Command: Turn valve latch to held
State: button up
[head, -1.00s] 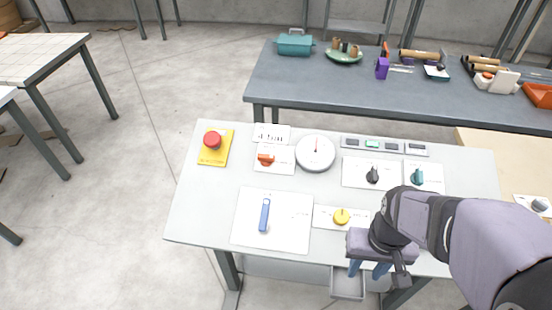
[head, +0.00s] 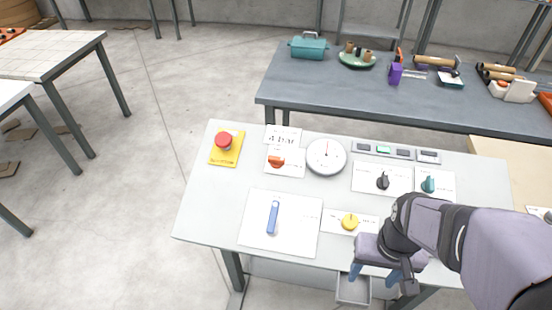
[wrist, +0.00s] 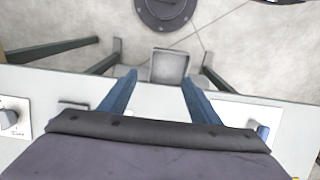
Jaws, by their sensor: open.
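A light grey control table (head: 200,215) carries several knobs and levers on white plates; their lettering is too small to read, so I cannot tell which is the valve latch. A blue lever (head: 272,217) points nearly away from me at front left. A yellow knob (head: 350,221) is right of it. An orange-red handle (head: 277,161) lies sideways left of a round gauge (head: 326,156). A black knob (head: 383,181) and a teal knob (head: 428,185) are at the right. My gripper (head: 374,275) is open and empty at the front edge, its fingers (wrist: 158,80) apart in the wrist view.
A red button (head: 223,140) on a yellow base is at the back left. Small indicator boxes (head: 404,153) line the back right. A grey bin (wrist: 169,66) hangs below the front edge. A dark bench (head: 300,92) with other goods stands behind. My forearm covers the table's right front.

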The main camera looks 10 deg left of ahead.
jog(key=w+a+r+t, duration=0.1)
jog(key=w+a+r, duration=0.2)
jog(key=w, duration=0.5)
jog(key=t+p, duration=0.2)
jog(key=t, duration=0.2)
send_near(276, 157)
jog(key=shift+p+x, duration=1.4)
jog(key=shift+x, duration=2.75)
jog(key=shift+r+g, duration=0.1)
jog(key=shift+g, duration=0.2)
jog(key=c, duration=1)
